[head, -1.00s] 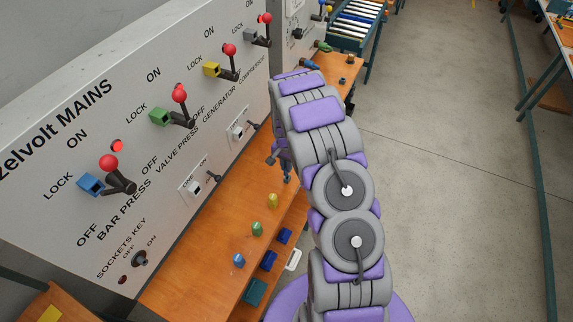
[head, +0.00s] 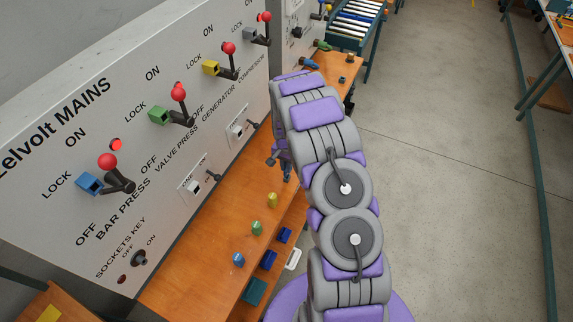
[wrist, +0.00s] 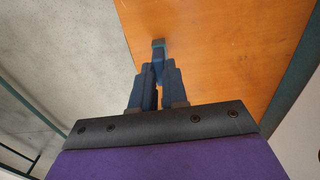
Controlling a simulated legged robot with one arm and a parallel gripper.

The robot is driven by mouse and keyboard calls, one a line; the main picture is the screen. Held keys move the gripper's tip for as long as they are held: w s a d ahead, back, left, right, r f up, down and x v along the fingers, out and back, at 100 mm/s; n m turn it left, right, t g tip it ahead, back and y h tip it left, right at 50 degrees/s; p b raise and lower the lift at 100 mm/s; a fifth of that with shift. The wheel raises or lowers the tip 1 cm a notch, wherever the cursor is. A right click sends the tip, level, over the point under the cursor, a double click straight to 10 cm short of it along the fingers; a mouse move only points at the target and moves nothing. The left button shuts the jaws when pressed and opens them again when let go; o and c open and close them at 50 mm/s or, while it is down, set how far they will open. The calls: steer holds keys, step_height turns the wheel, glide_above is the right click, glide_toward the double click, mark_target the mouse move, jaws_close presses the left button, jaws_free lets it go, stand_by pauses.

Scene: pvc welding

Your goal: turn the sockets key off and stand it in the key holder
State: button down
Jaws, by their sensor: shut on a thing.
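The sockets key switch (head: 139,258) is a dark round knob on the grey panel at lower left in the head view, under the "SOCKETS KEY" label with OFF and ON marks. Its exact setting is too small to tell. My gripper (head: 286,163) is far to its right, over the bench and partly hidden by my arm. In the wrist view my blue gripper fingers (wrist: 158,75) are close together on a small dark blue piece (wrist: 158,44) at their tips. I cannot tell whether this piece is the key. I cannot make out which thing is the key holder.
The orange bench (head: 205,270) runs along the panel. On it stand a blue peg (head: 239,258), a green peg (head: 257,228) and a yellow peg (head: 272,200). A teal box (head: 255,291) is at its front edge. Red-knobbed levers (head: 108,162) jut from the panel. Open floor lies right.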

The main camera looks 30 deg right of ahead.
steer(key=shift+f, duration=0.85)
steer(key=c, duration=1.1)
jaws_free()
steer(key=shift+r+p, duration=0.45)
steer(key=shift+r, duration=8.1)
